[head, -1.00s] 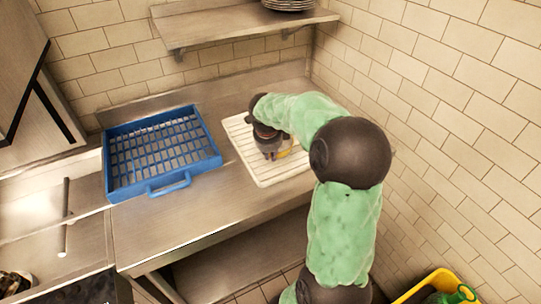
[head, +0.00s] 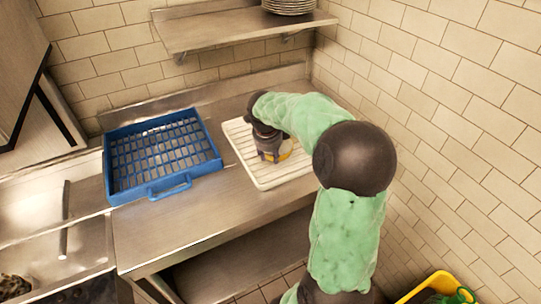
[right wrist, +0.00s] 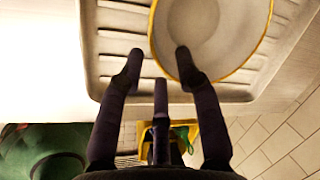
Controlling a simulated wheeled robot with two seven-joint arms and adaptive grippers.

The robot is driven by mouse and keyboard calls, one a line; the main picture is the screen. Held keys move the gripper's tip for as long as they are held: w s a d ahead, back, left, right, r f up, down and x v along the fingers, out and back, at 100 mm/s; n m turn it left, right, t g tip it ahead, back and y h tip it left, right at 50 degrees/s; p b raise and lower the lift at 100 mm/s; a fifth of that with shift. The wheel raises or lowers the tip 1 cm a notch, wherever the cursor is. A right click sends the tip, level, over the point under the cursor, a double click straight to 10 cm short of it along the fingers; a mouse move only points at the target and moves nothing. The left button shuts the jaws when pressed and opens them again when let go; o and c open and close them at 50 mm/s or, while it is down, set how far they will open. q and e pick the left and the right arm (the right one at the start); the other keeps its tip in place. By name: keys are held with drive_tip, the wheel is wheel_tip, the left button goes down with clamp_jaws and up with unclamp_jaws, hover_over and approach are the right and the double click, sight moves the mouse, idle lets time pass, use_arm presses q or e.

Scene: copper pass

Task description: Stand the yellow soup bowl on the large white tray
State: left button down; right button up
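The yellow soup bowl (head: 286,149) is at the large white tray (head: 262,178), mostly hidden by my right gripper (head: 272,157) in the head view. In the right wrist view the bowl (right wrist: 215,60) shows a pale inside and yellow rim, over the ribbed tray (right wrist: 92,55), and looks upright. My right gripper (right wrist: 159,54) is open. One fingertip lies over the bowl's inside, the other outside its rim, with a gap between them. I cannot tell whether the bowl's base touches the tray. My left gripper is not clearly seen.
A blue crate (head: 171,188) stands left of the tray on the steel counter (head: 200,218). A shelf (head: 245,29) with stacked plates (head: 290,5) is above. A tiled wall closes the right side. A yellow bin (head: 432,284) stands low right. A dark thing at lower left is unclear.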

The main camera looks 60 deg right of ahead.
drive_tip(key=w+p+v, duration=0.1)
drive_tip(key=p+v, duration=0.1)
drive_tip(key=v, duration=0.8)
drive_tip(key=shift+s+p, duration=0.3)
drive_tip(key=shift+s, duration=0.15)
